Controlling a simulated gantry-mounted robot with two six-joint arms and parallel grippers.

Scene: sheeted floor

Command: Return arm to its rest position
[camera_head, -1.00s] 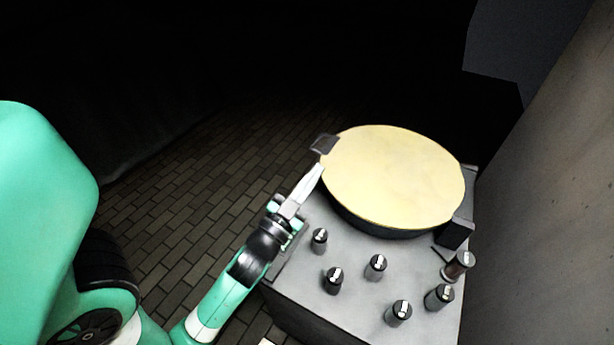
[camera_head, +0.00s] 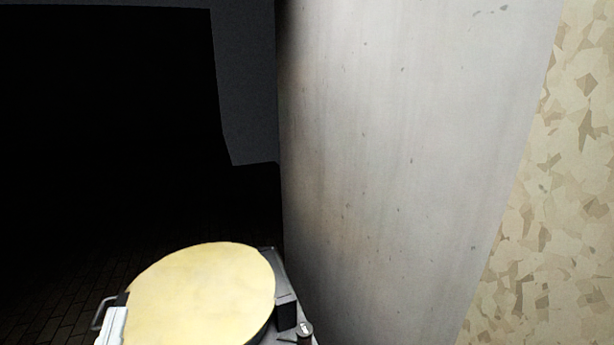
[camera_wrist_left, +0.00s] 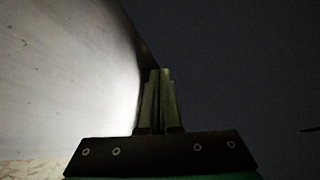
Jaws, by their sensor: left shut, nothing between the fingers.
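Whether the gripper touches the pan cannot be told. The rest of my left arm is out of the head view. My right gripper is in neither view.
A tall pale wall (camera_head: 400,150) rises close on the right. Dark space lies behind.

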